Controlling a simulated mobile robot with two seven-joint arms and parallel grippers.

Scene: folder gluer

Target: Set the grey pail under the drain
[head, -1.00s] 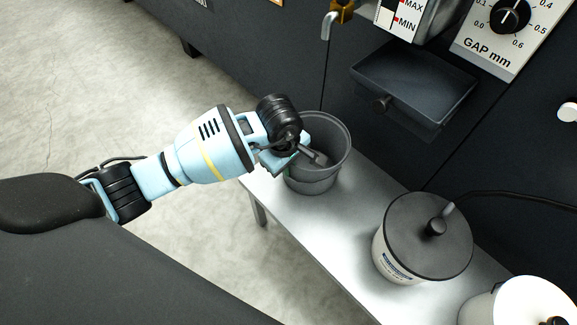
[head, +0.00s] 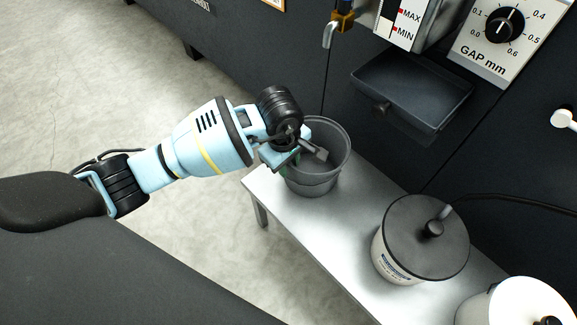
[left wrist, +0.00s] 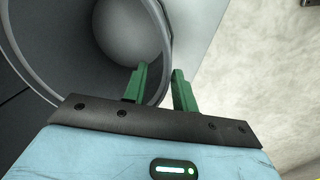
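The grey pail (head: 318,182) stands upright on the near left end of a metal bench. It also shows in the left wrist view (left wrist: 85,50), its rim curving close past the fingers. My left gripper (head: 305,155) is at the pail's left rim. In the left wrist view its green fingers (left wrist: 160,85) are apart, one inside the pail and one outside, with the wall between them and a visible gap. A bent metal spout with a brass valve (head: 342,20), likely the drain, is on the machine front above and behind the pail. My right gripper is out of view.
The bench (head: 300,232) also holds a dark-lidded pot (head: 425,235) and a white container (head: 515,305) to the right. A dark tray (head: 410,90) juts from the machine above the bench. Open floor (head: 90,80) lies to the left.

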